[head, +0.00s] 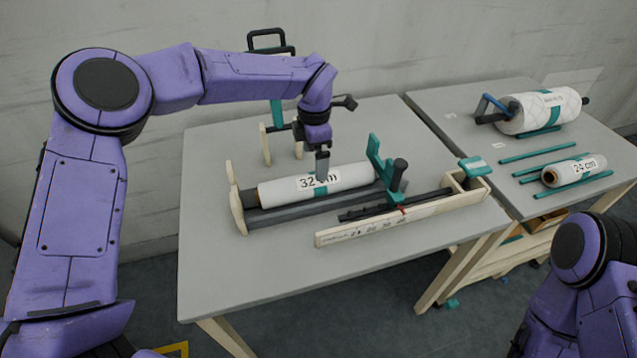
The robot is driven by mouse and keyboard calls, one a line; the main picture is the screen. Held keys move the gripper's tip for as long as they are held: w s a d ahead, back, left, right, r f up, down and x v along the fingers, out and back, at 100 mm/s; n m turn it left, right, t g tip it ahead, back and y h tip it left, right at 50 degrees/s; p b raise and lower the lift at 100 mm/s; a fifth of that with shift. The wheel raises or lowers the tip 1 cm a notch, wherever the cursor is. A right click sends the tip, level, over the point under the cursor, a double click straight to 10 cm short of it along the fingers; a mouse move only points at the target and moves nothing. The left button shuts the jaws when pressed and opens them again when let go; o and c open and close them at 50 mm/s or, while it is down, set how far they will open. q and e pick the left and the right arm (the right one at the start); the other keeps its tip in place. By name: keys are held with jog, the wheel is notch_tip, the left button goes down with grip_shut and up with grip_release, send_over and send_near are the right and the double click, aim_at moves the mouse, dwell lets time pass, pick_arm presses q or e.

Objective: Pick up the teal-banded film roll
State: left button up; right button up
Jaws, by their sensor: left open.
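A white roll (345,179) marked "32 cm" lies in a wooden-ended cradle on the near table. A smaller white roll (567,174) marked "24 cm" lies between teal rods on the right table. A larger white roll (560,108) with a teal band sits on a holder at the back right. I cannot tell for certain which is the film roll. My left gripper (322,170) points down at the middle of the 32 cm roll, its finger partly covering the label. It is open; whether it touches the roll is unclear. My right gripper is out of frame.
A wooden rail (385,222) with black parts and teal clamps lies in front of the cradle. A black-handled teal stand (277,112) rises behind my left forearm. Teal rods (538,153) lie on the right table. The near table's left front (225,280) is bare.

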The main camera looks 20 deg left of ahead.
aim_at(317, 184)
pick_arm(q)
jog(key=shift+f, duration=0.65)
jog(key=f, duration=0.1)
jog(key=f+p, duration=0.1)
jog(key=f, duration=0.2)
jog(key=shift+s+d+f+p, duration=0.3)
jog(key=shift+s+d+f, duration=0.05)
jog(key=shift+f, duration=0.05)
jog(key=shift+w+f, duration=0.1)
jog(key=shift+f, duration=0.35)
jog(key=shift+r, duration=0.1)
jog(key=c, duration=1.8)
